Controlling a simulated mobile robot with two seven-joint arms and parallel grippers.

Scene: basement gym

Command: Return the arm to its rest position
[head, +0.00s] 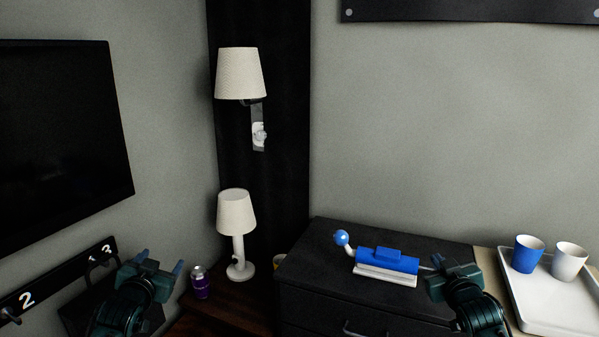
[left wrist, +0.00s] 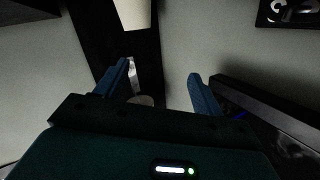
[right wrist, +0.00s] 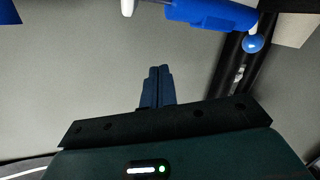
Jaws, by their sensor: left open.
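My left gripper (head: 160,264) is at the lower left in the head view, in front of the wall with the numbered hook rail. In the left wrist view (left wrist: 160,84) its two blue fingers are spread apart with nothing between them. My right gripper (head: 438,264) is at the lower right in the head view, beside the right end of a blue and white device with a ball-ended handle (head: 388,260). In the right wrist view (right wrist: 158,72) its fingers are together, with nothing visible held. Whether it touches the device is unclear.
The device lies on a black drawer cabinet (head: 330,245). A white tray (head: 550,318) holds a blue cup (head: 528,254) and a white cup (head: 569,262). A purple can (head: 201,285) and a white table lamp (head: 237,215) stand on a dark wooden surface. The hook rail (head: 55,277) is at left.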

